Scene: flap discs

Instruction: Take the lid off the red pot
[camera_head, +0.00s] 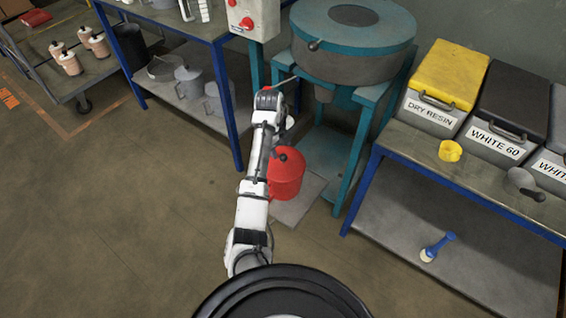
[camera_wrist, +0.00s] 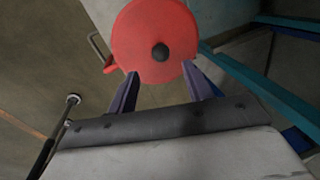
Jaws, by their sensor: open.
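The red pot (camera_head: 285,178) stands on a grey plate on the floor beside the teal stand, partly hidden behind my arm in the head view. Its red lid (camera_wrist: 150,28) with a dark round knob (camera_wrist: 160,52) fills the top middle of the wrist view, and the lid sits on the pot. My gripper (camera_wrist: 162,84) is open and empty, its two fingers pointing toward the lid with the knob between their lines. The fingers appear apart from the knob. In the head view the fingertips are hard to make out.
The teal stand (camera_head: 345,130) with a round drum (camera_head: 355,40) rises close behind the pot. A blue-legged bench (camera_head: 180,30) stands left, and a bench with labelled bins (camera_head: 440,88) stands right. The floor at left (camera_head: 130,210) is clear.

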